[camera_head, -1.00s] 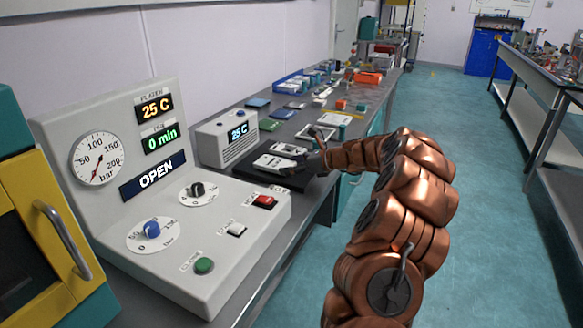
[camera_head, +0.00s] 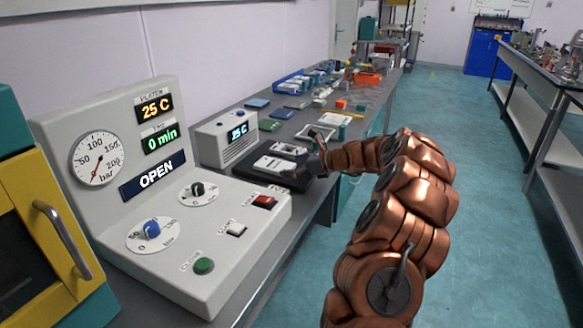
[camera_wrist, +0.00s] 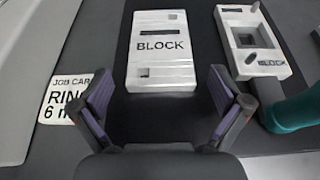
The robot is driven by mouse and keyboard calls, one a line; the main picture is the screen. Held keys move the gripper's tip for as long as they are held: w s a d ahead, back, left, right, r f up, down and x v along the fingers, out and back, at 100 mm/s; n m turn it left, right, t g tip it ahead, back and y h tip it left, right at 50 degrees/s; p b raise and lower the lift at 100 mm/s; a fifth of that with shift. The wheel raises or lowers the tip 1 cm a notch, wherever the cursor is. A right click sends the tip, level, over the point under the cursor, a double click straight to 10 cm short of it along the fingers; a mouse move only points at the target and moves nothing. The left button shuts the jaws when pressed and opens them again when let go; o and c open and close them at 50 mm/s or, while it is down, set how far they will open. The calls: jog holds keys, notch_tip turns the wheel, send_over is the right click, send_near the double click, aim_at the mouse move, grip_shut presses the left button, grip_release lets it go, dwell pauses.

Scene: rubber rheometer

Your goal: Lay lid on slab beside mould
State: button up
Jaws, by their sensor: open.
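A pale flat plate marked BLOCK, which looks like the lid (camera_wrist: 160,62), lies flat on the dark slab (camera_wrist: 203,25) in the wrist view. The pale mould (camera_wrist: 247,40), with a square opening, lies to its right, with a dark gap between them. In the head view the lid (camera_head: 273,165) and the mould (camera_head: 288,148) show small on the black slab (camera_head: 243,168). My gripper (camera_wrist: 158,78) is open and empty, its two dark fingers apart on either side of the lid's near end, not visibly touching it. It shows small in the head view (camera_head: 314,152).
A job card (camera_wrist: 68,97) lies left of the lid. A teal object (camera_wrist: 298,112) stands near the mould's near end. The controller box (camera_head: 225,138) and the press panel (camera_head: 190,230) stand left of the slab. Several items crowd the bench beyond.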

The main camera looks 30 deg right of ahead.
jog(key=v, duration=1.1)
jog(key=shift+s+d+r, duration=0.1)
jog(key=shift+s+d, duration=0.05)
jog(key=shift+s, duration=0.25)
